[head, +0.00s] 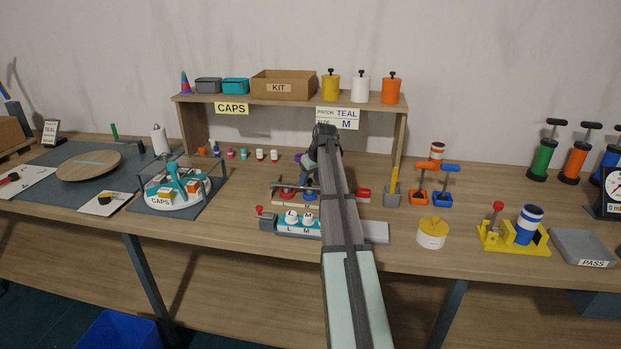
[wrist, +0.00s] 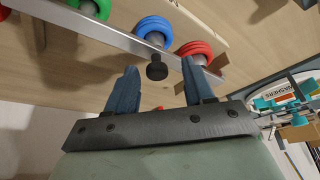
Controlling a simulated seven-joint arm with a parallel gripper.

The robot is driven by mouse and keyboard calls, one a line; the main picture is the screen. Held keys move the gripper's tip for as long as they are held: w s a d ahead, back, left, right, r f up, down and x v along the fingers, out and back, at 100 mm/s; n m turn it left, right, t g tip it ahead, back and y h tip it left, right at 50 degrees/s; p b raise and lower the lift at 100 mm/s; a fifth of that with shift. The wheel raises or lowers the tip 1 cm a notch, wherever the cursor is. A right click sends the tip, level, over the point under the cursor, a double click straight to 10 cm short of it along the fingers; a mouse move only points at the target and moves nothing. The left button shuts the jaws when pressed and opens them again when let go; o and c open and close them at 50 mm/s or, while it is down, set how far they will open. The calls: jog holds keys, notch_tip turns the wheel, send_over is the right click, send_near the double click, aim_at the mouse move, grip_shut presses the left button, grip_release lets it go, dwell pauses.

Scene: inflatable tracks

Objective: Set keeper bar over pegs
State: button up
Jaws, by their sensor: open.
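The keeper bar (wrist: 118,38) is a thin silver metal strip with a black knob (wrist: 156,68). In the wrist view it runs diagonally beside the green ring (wrist: 93,8), blue ring (wrist: 154,27) and red ring (wrist: 195,49), which sit around grey pegs. I cannot tell whether it is seated over the pegs. My gripper (wrist: 158,65) is open, its two blue fingers on either side of the knob, with visible gaps. In the head view my gripper (head: 305,174) is over the ring rack, largely hidden by my arm; the red ring (head: 288,194) and blue ring (head: 309,196) show.
A teal block marked L and M (head: 298,224) with a red-knobbed clamp stands in front of the rack. A shelf (head: 285,98) with a KIT box is behind.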

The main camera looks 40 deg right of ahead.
jog(key=shift+r, duration=0.1)
jog(key=v, duration=1.3)
jog(key=shift+s+r, duration=0.2)
jog(key=shift+r, duration=0.05)
